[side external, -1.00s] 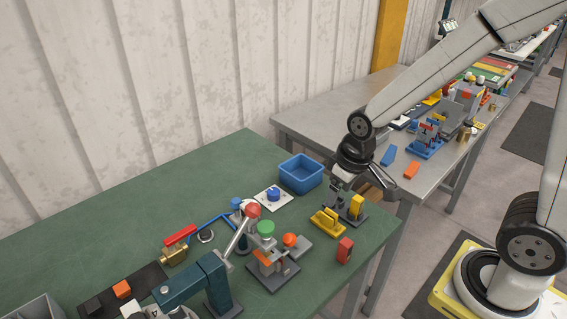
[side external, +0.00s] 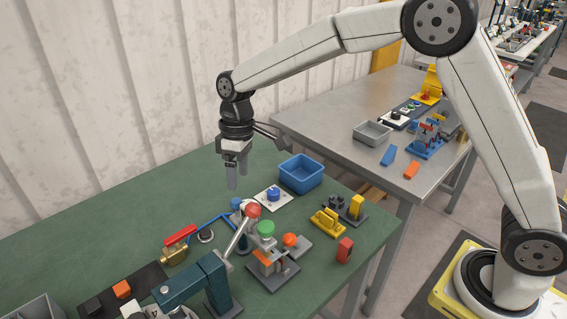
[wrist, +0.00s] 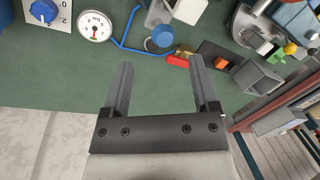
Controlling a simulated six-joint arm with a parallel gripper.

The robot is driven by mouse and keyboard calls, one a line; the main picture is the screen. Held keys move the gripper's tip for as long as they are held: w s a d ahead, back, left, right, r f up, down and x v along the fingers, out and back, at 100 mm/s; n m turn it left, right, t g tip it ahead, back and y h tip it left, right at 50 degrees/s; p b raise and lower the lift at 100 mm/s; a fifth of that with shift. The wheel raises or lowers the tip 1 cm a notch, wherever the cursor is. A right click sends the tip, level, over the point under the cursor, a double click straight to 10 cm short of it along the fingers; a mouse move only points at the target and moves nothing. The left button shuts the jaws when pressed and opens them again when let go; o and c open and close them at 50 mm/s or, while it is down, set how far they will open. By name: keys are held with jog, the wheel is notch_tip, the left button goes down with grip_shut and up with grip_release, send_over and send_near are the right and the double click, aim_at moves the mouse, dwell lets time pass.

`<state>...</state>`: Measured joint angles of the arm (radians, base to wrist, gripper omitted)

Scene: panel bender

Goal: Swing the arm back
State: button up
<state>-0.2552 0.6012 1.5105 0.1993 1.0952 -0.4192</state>
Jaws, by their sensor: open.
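My gripper (side external: 237,178) hangs pointing down above the back of the green table (side external: 95,225), left of the blue bin. It is open and empty.
A blue bin (side external: 301,172), a white dial plate with a blue knob (side external: 273,197), a red-handled valve (side external: 178,243) and a yellow block fixture (side external: 327,222) stand on the green table. A grey table (side external: 330,110) is behind. The wall is close behind the gripper.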

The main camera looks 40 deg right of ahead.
aim_at(236, 198)
jog(key=shift+w+a, duration=0.1)
jog(key=shift+a, duration=0.15)
jog(key=shift+s+a+f, duration=0.15)
jog(key=shift+a+f, duration=0.05)
jog(key=shift+f, duration=1.05)
jog(key=shift+s+a+f, duration=0.1)
jog(key=shift+a+f, duration=0.1)
jog(key=shift+f, duration=1.1)
jog(key=shift+s+a+f, duration=0.15)
jog(key=shift+a+f, duration=0.05)
jog(key=shift+f, duration=1.05)
grip_shut()
